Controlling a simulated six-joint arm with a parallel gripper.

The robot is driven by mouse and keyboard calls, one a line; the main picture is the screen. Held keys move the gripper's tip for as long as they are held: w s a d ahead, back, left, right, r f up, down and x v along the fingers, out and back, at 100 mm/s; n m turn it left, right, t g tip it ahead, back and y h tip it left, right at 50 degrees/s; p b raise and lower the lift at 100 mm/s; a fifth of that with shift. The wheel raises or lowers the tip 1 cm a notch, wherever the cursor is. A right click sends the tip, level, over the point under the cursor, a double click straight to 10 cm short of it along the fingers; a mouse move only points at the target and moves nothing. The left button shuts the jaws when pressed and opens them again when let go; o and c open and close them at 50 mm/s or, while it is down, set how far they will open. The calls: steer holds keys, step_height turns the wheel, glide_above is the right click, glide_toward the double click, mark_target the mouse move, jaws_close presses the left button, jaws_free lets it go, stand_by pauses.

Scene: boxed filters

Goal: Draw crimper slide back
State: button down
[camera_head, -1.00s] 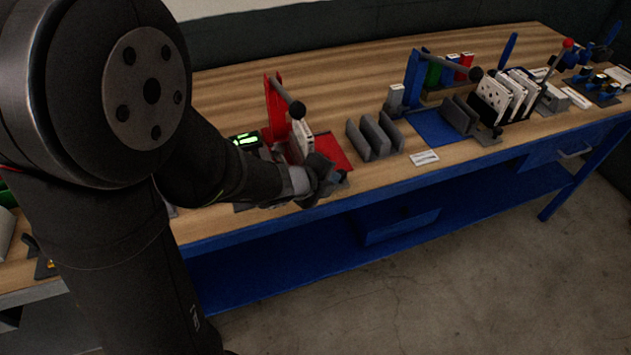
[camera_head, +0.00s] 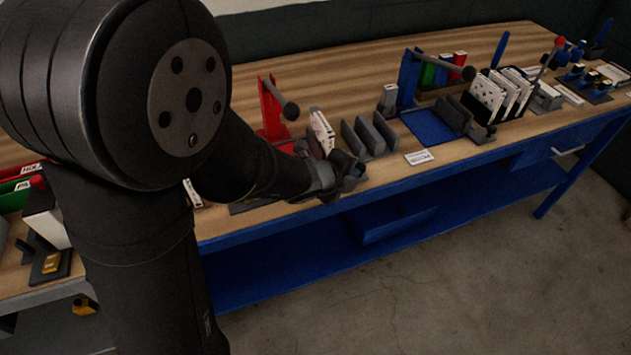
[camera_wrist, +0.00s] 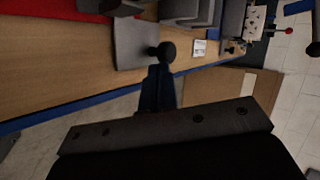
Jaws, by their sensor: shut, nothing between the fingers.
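A red upright stand (camera_head: 272,105) with a dark ball-ended lever (camera_head: 290,110) rises from the bench. A white box or plate (camera_head: 321,132) stands upright just right of it. My gripper (camera_head: 347,170) is at the bench's front edge, in front of the white piece; it looks shut and empty. In the wrist view its dark fingers (camera_wrist: 158,86) point at a black ball knob (camera_wrist: 168,50) on the edge of a grey plate (camera_wrist: 135,43). The fingertips are very close to the knob; I cannot tell if they touch. My arm hides part of the red station.
A grey slotted rack (camera_head: 368,135) stands close right of the gripper. Beyond it are a blue mat (camera_head: 430,128), a blue stand (camera_head: 408,78) and a rack of white plates (camera_head: 488,95). A small label (camera_head: 418,157) lies near the front edge.

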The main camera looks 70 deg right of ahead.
steer(key=f+v, duration=0.1)
steer(key=v, duration=1.1)
steer(key=shift+w+a+r, duration=0.15)
steer(key=shift+w+a, duration=0.15)
steer(key=shift+a, duration=0.3)
steer(key=shift+d, duration=0.1)
steer(key=x, duration=0.8)
steer(key=r+x, duration=0.1)
steer(key=x, duration=0.3)
steer(key=shift+s+d+f, duration=0.15)
steer(key=shift+d, duration=0.25)
steer(key=shift+s+d, duration=0.2)
steer(key=shift+d, duration=0.4)
steer(key=c, duration=2.1)
jaws_free()
